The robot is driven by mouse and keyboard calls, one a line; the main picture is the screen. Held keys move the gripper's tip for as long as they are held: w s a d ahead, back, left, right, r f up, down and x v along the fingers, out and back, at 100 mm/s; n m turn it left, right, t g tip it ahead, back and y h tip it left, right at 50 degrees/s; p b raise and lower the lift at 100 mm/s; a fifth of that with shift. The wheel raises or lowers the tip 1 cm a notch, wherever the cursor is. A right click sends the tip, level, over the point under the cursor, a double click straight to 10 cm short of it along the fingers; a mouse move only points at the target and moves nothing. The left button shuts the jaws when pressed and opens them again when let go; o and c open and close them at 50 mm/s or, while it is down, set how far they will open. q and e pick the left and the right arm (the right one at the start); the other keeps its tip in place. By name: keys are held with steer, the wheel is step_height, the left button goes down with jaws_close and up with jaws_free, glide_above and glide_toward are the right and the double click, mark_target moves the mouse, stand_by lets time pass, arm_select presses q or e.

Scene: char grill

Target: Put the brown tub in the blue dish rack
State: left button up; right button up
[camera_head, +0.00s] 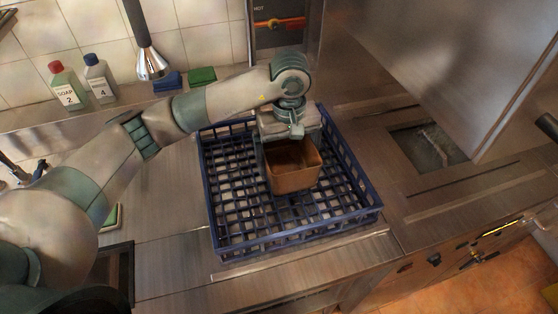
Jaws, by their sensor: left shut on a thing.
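The blue dish rack (226,243) is a lattice crate on the metal counter in the middle of the head view. The brown tub (295,181) is an open rectangular container within the rack's outline, right of the rack's middle. My left gripper (290,142) reaches over the rack from the left and is shut on the tub's far side. The tub is upright or nearly so. I cannot tell whether its bottom touches the rack floor. The fingertips are partly hidden. My right gripper is not in view.
Two soap bottles, one with a red cap (66,84) and one with a dark cap (100,78), stand at the back left. A spray head (150,62) hangs near blue and green sponges (202,75). A raised metal panel (455,60) and counter opening (428,148) are at right.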

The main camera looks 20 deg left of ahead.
mark_target(279, 162)
arm_select(q)
steer(key=shift+w+a+f+p, duration=0.25)
steer(key=shift+w+a+f, duration=0.15)
steer(key=shift+a, duration=0.2)
steer(key=shift+w+a+f+p, duration=0.25)
steer(key=shift+a+f, duration=0.15)
steer(key=shift+a, duration=0.2)
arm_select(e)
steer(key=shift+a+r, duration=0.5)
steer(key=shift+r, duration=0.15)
arm_select(q)
steer(key=shift+f, duration=0.15)
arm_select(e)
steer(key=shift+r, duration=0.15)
arm_select(q)
steer(key=shift+f+p, duration=0.25)
steer(key=shift+p, duration=0.05)
steer(key=shift+f+p, duration=0.9)
steer(key=shift+f, duration=0.75)
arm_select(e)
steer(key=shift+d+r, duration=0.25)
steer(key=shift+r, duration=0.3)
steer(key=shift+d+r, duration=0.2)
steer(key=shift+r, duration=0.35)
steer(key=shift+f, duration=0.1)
